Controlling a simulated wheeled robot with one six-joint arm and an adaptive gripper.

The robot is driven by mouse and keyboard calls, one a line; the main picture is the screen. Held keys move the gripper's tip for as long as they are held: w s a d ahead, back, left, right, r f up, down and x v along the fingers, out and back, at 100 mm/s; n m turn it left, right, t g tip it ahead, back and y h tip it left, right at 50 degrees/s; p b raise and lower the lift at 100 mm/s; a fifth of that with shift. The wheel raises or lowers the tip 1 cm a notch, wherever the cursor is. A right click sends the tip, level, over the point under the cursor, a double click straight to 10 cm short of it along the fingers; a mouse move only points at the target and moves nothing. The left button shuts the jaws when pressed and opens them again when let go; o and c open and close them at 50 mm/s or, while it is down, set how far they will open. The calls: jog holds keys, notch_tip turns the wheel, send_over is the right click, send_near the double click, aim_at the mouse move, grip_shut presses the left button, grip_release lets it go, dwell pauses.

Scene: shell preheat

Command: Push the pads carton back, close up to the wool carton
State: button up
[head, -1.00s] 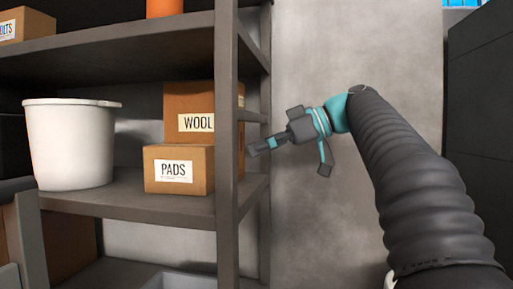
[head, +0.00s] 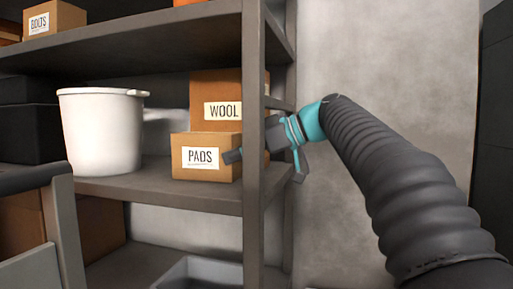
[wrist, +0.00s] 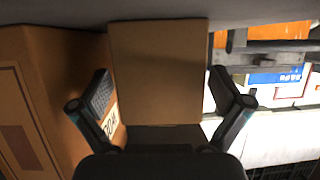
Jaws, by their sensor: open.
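The pads carton (head: 184,171) is a small brown box with a white label at the front of the shelf in the head view. The taller wool carton (head: 232,84) stands behind it. My gripper (head: 231,157) reaches past the shelf post, which hides part of it; a dark fingertip overlaps the pads carton's right edge. The wrist view appears upside down. There my gripper (wrist: 165,95) is open, with the pads carton (wrist: 160,70) framed between its fingers and the wool carton (wrist: 55,85) at left. I cannot tell whether a finger touches the pads carton.
A white bucket (head: 101,135) stands left of the cartons on the same shelf board (head: 160,190). The grey post (head: 254,215) is close to my gripper. A bolts carton (head: 55,18) sits on the board above. A grey tray (head: 200,274) is below.

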jog(key=shift+x, duration=1.5)
jog(key=c, duration=1.2)
jog(key=shift+w+d+p, duration=0.25)
jog(key=shift+w+d, duration=0.1)
jog(key=shift+w, duration=0.5)
jog(key=shift+w+d+p, duration=0.2)
jog(key=shift+w+d, duration=0.1)
jog(key=shift+w, duration=0.6)
jog(key=o, duration=1.2)
